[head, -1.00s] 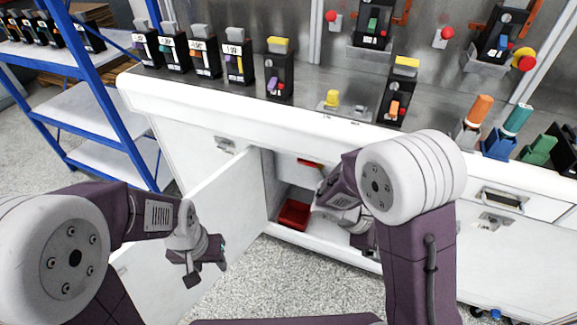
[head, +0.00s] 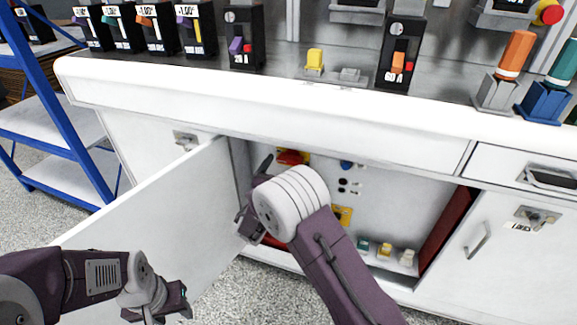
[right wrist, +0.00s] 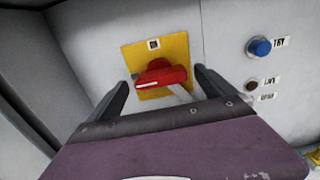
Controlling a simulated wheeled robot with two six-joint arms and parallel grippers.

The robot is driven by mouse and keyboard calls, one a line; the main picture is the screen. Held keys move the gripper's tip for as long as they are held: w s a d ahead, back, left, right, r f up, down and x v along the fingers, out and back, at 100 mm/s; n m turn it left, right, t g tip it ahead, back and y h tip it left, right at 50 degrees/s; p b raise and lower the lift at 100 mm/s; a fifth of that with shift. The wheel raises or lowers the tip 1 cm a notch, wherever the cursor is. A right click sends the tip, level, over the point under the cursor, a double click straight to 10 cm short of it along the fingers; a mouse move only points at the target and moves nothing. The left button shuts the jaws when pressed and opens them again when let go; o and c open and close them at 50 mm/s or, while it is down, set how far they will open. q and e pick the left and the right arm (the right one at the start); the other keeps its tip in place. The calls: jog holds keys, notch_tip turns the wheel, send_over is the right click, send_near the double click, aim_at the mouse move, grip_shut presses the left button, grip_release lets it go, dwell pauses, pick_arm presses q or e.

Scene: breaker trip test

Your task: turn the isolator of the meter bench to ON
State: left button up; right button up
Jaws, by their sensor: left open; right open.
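The isolator is a red rotary handle (right wrist: 162,76) on a yellow plate (right wrist: 141,56) fixed to the pale panel inside the open cabinet under the bench. The handle also shows in the head view (head: 290,157), partly behind my right arm. My right gripper (right wrist: 161,80) is open, its two dark fingers on either side of the handle. I cannot tell whether they touch it. In the head view my right gripper (head: 253,190) reaches into the cabinet opening. My left gripper (head: 168,304) is open and empty at the lower left, in front of the cabinet door.
The white cabinet door (head: 165,215) stands open on the left. A blue button (right wrist: 260,47) and a dark button (right wrist: 251,85) are right of the isolator. A second yellow plate (head: 342,215) is lower on the panel. Breakers stand on the bench top (head: 280,68). Blue shelving (head: 52,105) is at left.

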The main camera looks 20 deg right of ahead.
jog(key=shift+x, duration=1.2)
jog(key=c, duration=1.4)
jog(key=shift+f+b, duration=0.1)
jog(key=shift+b, duration=0.25)
jog(key=shift+f+m+b, duration=0.1)
jog(key=shift+m+b, duration=0.7)
jog(key=m+b, duration=1.3)
jog(key=b, duration=0.4)
jog(key=shift+f, duration=0.15)
jog(key=shift+m+b, duration=0.55)
jog(key=shift+m, duration=0.25)
jog(key=shift+r+m+b, duration=0.25)
jog(key=shift+m+b, duration=0.15)
jog(key=shift+m, duration=0.4)
